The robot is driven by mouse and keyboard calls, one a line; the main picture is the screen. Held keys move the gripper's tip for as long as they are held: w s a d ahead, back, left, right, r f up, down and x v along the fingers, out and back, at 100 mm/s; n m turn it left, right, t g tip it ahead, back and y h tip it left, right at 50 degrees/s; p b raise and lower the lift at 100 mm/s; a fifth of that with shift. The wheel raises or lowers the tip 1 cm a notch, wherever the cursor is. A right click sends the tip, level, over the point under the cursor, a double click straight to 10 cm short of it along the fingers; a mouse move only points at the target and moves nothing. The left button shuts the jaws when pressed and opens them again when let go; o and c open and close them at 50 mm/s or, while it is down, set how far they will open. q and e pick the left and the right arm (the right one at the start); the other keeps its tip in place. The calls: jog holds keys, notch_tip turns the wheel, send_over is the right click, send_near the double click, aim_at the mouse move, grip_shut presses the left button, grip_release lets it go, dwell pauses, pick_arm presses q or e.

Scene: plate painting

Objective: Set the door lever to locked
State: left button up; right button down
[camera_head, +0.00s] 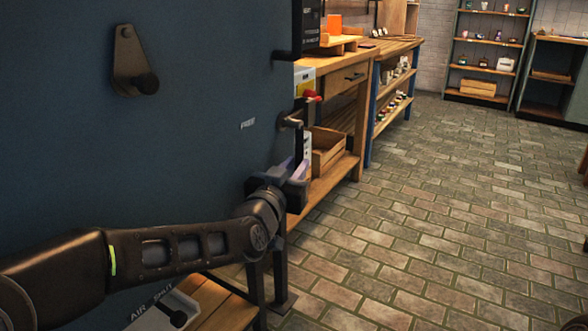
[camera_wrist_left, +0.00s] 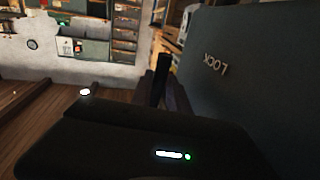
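A large dark blue door panel (camera_head: 200,60) fills the left of the head view. A metallic lever (camera_head: 290,122) stands out at its right edge, and a red-tipped part (camera_head: 313,98) shows just above. My left gripper (camera_head: 298,160) is just below the lever, fingers pointing up towards it. In the left wrist view, a dark upright bar (camera_wrist_left: 160,78) shows between the fingers of my left gripper (camera_wrist_left: 160,92); I cannot tell whether they touch it. My right gripper is out of view.
A wooden workbench (camera_head: 345,75) with a wooden crate (camera_head: 328,148) on its lower shelf stands behind the panel edge. A bracket with a knob (camera_head: 135,65) is on the panel. The brick floor (camera_head: 450,220) to the right is clear. Shelves (camera_head: 490,40) stand far back.

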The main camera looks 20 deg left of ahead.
pick_arm(q)
jog(key=o, duration=0.4)
jog(key=s, duration=0.2)
jog(key=s+p, duration=0.1)
jog(key=s, duration=0.4)
jog(key=shift+s+a+f, duration=0.15)
jog(key=shift+s+a, duration=0.15)
jog(key=shift+s, duration=0.05)
